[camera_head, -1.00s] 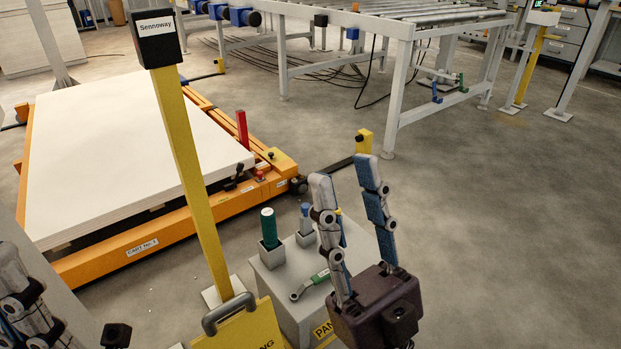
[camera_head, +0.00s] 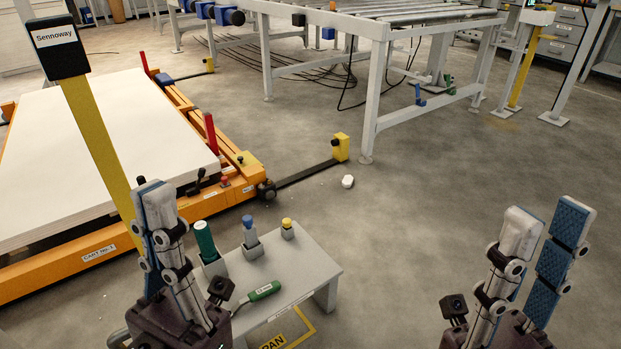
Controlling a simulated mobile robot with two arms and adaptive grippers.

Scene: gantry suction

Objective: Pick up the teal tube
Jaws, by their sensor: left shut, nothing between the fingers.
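The teal tube (camera_head: 204,240) stands upright in a grey square holder (camera_head: 215,268) on the left part of a small grey bench. My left gripper (camera_head: 150,190) is at the lower left, fingers together and pointing up, with nothing between them. In the picture it lies just left of the tube and hides part of the bench's left end. I see no contact with the tube. My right gripper (camera_head: 549,212) is at the lower right, fingers up and apart, empty, well away from the bench.
The bench (camera_head: 318,262) also bears a blue-grey tube (camera_head: 249,228), a yellow-topped piece (camera_head: 287,225) and a green-handled tool (camera_head: 262,291). A yellow post (camera_head: 100,150) and an orange cart (camera_head: 75,262) stand to the left. The floor between bench and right gripper is clear.

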